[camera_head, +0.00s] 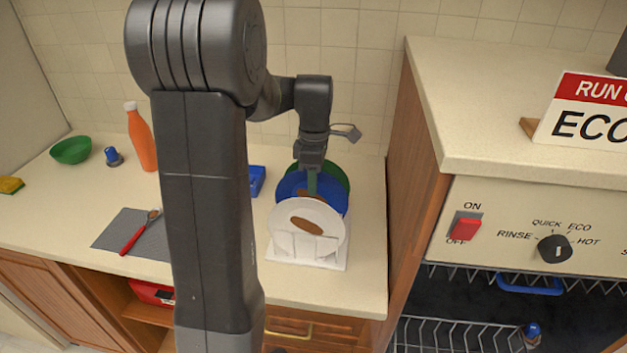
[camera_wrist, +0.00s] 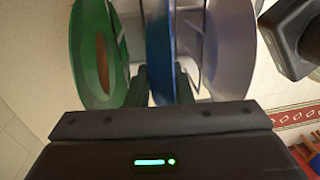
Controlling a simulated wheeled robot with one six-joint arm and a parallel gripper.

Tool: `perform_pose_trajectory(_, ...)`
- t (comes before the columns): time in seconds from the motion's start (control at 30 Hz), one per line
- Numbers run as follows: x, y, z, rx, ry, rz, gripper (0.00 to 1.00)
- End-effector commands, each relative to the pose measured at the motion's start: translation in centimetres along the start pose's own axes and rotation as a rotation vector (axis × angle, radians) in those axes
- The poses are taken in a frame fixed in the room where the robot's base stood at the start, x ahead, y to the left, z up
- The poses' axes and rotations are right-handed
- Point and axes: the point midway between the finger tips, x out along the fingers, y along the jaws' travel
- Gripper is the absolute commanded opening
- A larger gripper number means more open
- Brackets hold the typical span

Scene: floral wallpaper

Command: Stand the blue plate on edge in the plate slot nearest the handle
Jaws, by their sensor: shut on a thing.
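The blue plate (camera_head: 335,194) stands on edge in the white rack (camera_head: 338,262) on the counter, between a green plate (camera_head: 338,173) behind and a white plate (camera_head: 306,207) in front. The green and white plates have brown patches. My gripper (camera_head: 312,182) reaches down from above and is shut on the blue plate's upper edge. In the wrist view, the blue plate (camera_wrist: 160,45) is between the fingers (camera_wrist: 161,85), with the green plate (camera_wrist: 90,50) left and the white plate (camera_wrist: 228,50) right. A blue handle (camera_head: 530,286) shows in the dishwasher at lower right.
A wire rack (camera_head: 450,335) is inside the open dishwasher, with a blue-topped item (camera_head: 533,330) in it. The cabinet side (camera_head: 412,160) rises right of the plates. An orange bottle (camera_head: 141,140), green bowl (camera_head: 71,151) and grey mat (camera_head: 120,229) with a red-handled utensil (camera_head: 134,240) are at left.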

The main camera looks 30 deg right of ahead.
Motion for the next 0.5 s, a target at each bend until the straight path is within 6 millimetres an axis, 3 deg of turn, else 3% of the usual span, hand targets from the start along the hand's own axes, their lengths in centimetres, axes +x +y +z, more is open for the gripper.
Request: perform_pose_trajectory(0.5,-1.14,-0.12,0.00,0.000,0.000,0.001,0.00)
